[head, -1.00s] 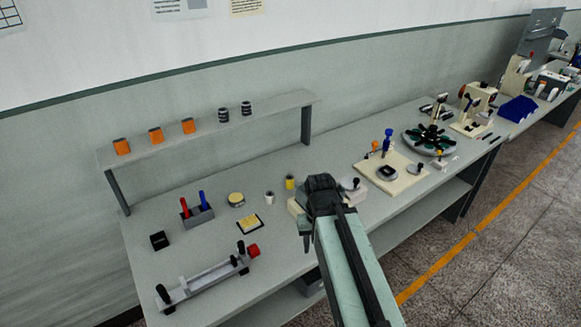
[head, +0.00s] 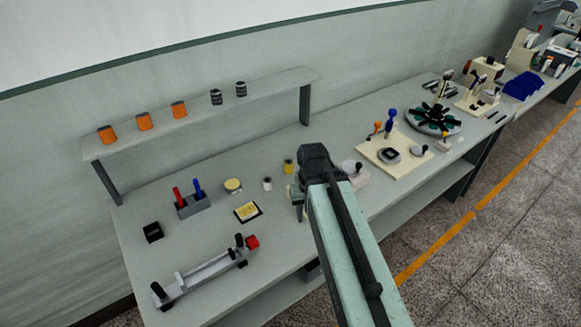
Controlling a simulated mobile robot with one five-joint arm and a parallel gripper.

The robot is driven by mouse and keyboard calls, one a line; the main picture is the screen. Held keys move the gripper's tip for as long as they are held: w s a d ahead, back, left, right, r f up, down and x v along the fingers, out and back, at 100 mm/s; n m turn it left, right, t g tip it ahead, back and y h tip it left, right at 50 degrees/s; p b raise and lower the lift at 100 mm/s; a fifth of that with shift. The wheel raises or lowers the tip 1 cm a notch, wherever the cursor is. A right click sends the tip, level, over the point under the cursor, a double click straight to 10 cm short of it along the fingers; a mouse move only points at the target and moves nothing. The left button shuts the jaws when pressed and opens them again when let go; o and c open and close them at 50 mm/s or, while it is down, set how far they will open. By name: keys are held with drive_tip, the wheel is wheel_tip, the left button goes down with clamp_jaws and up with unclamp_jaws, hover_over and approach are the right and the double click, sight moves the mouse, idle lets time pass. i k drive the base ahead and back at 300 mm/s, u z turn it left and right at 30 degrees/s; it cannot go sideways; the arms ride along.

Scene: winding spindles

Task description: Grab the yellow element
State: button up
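A small yellow cylinder (head: 288,167) stands on the workbench, just left of my gripper (head: 316,166). A white cylinder (head: 267,184) stands to its left. Other yellowish things are a round tin (head: 233,186) and a flat pad on a dark base (head: 248,211). My dark gripper is seen from behind at the end of my arm, over the bench. Its fingertips are hidden, so I cannot tell whether it is open or holds anything. A pale object (head: 352,178) is partly hidden behind it.
A raised shelf (head: 270,88) bears orange spools (head: 143,121) and dark striped ones (head: 216,97). A red-and-blue holder (head: 195,206), a black box (head: 153,232) and a long grey fixture (head: 205,275) occupy the bench's left. A cream board (head: 395,166) and a turntable (head: 433,119) stand right.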

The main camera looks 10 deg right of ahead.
sight(288, 162)
drive_tip(key=u, duration=0.15)
drive_tip(key=k, duration=0.5)
drive_tip(key=u, duration=3.6)
drive_tip(key=k, duration=1.85)
drive_tip(key=z, duration=1.25)
drive_tip(key=i, duration=1)
